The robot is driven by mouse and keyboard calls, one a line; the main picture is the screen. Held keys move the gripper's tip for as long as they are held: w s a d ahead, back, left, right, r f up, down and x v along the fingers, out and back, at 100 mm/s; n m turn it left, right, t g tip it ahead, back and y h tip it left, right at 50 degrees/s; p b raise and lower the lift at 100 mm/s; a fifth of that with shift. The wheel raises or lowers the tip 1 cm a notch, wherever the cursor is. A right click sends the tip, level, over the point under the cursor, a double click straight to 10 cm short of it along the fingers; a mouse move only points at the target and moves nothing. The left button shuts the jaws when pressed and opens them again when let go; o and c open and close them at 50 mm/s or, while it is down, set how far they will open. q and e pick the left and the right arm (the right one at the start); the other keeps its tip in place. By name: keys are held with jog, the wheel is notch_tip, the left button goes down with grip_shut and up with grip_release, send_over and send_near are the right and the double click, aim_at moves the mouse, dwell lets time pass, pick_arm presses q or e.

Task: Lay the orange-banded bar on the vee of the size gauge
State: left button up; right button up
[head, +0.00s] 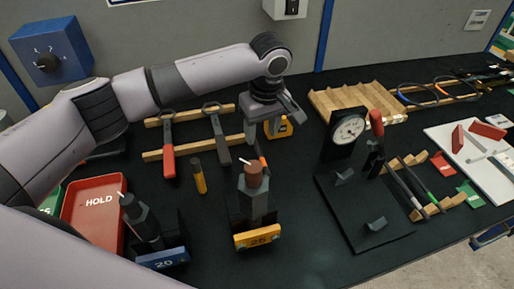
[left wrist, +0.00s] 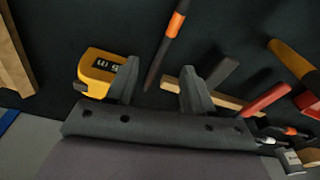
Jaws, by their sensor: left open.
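The orange-banded bar (left wrist: 166,46), dark with one orange band, lies on the black bench top beyond my fingertips in the left wrist view. In the head view only a bit of it with the orange band (head: 263,161) shows, behind the block marked 25. My left gripper (head: 266,133) is open and empty above the bench; its two fingers show in the left wrist view (left wrist: 160,85), with the bar running through the gap as seen. The size gauge (head: 349,131) has a round dial, a black base plate and small vees (head: 345,177). My right gripper is not in view.
A yellow tape measure (head: 281,128) lies close to my left gripper. Hammers on a wooden rack (head: 215,150) lie to the left. The block marked 25 (head: 257,209) stands nearer. A red HOLD tray (head: 95,215) is at left. Bare bench lies between block and gauge.

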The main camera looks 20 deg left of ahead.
aim_at(258, 148)
pick_arm(q)
jog(key=f, duration=0.5)
jog(key=shift+w+a+f+p, duration=0.15)
jog(key=shift+w+a+p, duration=0.05)
jog(key=shift+a+p, duration=0.2)
grip_shut()
